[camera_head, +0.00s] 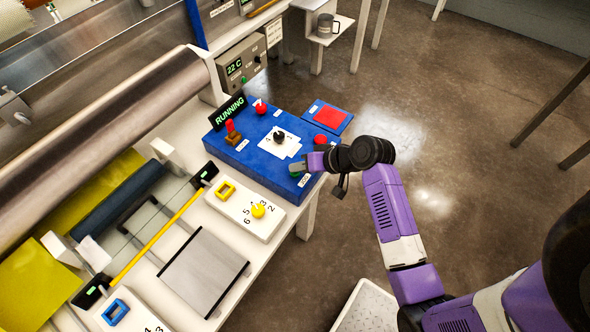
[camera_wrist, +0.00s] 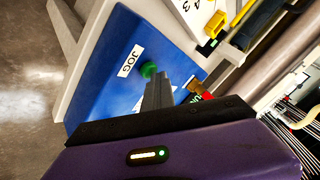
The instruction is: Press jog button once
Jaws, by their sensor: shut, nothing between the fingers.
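The green jog button (camera_wrist: 148,70) sits on the blue control panel (camera_wrist: 110,60), beside a white label reading JOG (camera_wrist: 130,61). My gripper (camera_wrist: 158,80) is shut and empty. In the wrist view its fingertips are right at the edge of the green button; I cannot tell whether they touch it or whether it is pressed. In the head view my gripper (camera_head: 302,167) is over the near right corner of the blue panel (camera_head: 258,172) and mostly hides the button.
The panel also carries a dark knob (camera_head: 279,137), red buttons (camera_head: 261,108), a red-topped lever (camera_head: 232,132) and a display reading RUNNING (camera_head: 229,113). Open floor (camera_head: 440,120) is to the right.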

